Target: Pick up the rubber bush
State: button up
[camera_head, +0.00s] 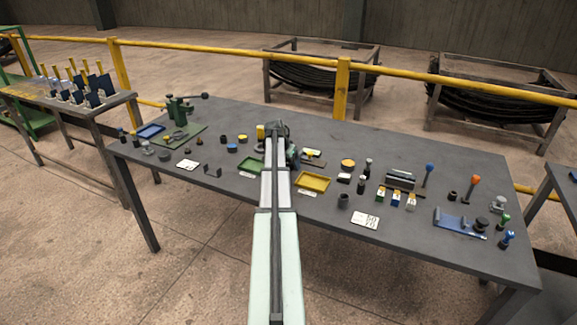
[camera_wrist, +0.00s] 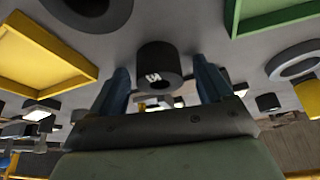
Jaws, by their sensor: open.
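A short black cylinder with white marking, which looks like the rubber bush (camera_wrist: 157,66), stands between and just past my fingertips in the wrist view. My gripper (camera_wrist: 161,80) is open, with one blue-grey finger on each side of it. Gaps show on both sides, so it is not gripped. In the head view my gripper (camera_head: 277,130) is over the table between the green and yellow trays. My arm and gripper hide that spot, so I cannot make out the bush there.
A yellow tray (camera_head: 329,181) and a green tray (camera_head: 241,173) flank my arm on the grey table (camera_head: 310,222). In the wrist view a thick black ring (camera_wrist: 95,12) and a grey ring (camera_wrist: 291,62) lie close by. Several small parts crowd the table; its front edge is clearer.

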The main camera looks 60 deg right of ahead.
jog(key=c, duration=1.1)
jog(key=shift+c, duration=0.2)
notch_tip(320, 180, up, 9)
jog(key=shift+n, duration=0.4)
jog(key=w+d, duration=0.2)
jog(key=w, duration=0.3)
jog(key=w+d+f, duration=0.1)
jog(key=w+d, duration=0.2)
jog(key=w, duration=0.3)
jog(key=w+d+f, duration=0.1)
jog(key=w+d, duration=0.1)
jog(key=w, duration=0.3)
jog(key=shift+w+d+f, duration=0.2)
jog(key=shift+w+f, duration=0.05)
jog(key=shift+w, duration=0.15)
jog(key=shift+w+d, duration=0.15)
jog(key=shift+d, duration=0.2)
jog(key=shift+m, duration=0.4)
